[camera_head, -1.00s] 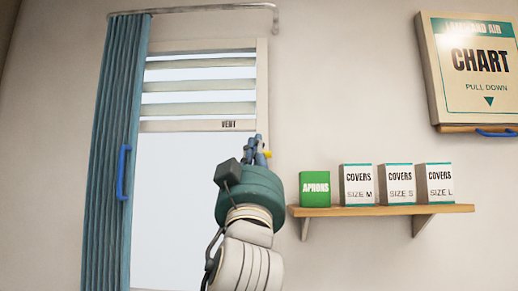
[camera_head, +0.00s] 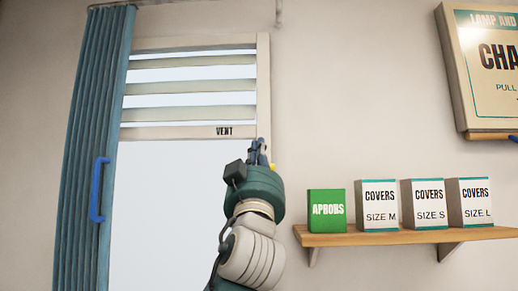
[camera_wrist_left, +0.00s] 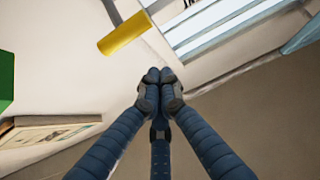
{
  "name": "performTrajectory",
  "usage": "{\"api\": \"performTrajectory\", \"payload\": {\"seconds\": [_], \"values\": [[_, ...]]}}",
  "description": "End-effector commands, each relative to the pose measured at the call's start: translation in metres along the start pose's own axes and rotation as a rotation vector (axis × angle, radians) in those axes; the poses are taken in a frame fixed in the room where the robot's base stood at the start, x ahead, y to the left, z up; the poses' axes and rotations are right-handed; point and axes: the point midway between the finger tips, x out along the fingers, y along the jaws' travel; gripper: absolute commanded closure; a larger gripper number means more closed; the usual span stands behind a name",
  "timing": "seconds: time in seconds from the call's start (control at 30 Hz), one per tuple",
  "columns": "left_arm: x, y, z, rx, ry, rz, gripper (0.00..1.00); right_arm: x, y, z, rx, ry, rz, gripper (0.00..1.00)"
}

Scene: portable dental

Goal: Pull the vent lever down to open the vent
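The vent (camera_head: 190,88) is a slatted panel at the top of the window, with pale horizontal slats and light gaps between them. The yellow vent lever (camera_wrist_left: 125,34) shows in the left wrist view, above and left of my fingertips and apart from them. In the head view only a small yellow bit (camera_head: 271,167) shows beside my fingers at the right window frame. My left gripper (camera_head: 258,146) is raised by that frame, below the VENT label. In the wrist view its fingertips (camera_wrist_left: 160,77) are together with nothing between them. My right gripper is not in view.
A teal curtain (camera_head: 88,130) with a blue handle (camera_head: 98,190) hangs at the left. A wooden shelf (camera_head: 400,236) at the right holds a green aprons box (camera_head: 327,211) and several white cover boxes. A chart cabinet (camera_head: 490,70) is above. The wall between is clear.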

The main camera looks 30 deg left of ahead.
Motion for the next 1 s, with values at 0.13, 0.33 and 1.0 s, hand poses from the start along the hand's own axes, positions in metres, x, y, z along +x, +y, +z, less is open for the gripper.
{"api": "performTrajectory", "payload": {"seconds": [0.13,0.33,1.0], "values": [[0.036,-0.001,-0.004,0.004,-0.002,-0.002,1.00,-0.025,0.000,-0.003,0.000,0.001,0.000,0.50],[0.013,0.000,0.023,0.004,-0.003,0.000,1.00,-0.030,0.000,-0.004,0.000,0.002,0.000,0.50],[0.001,-0.001,0.034,-0.001,0.007,-0.001,1.00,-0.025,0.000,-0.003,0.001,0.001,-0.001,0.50]]}}
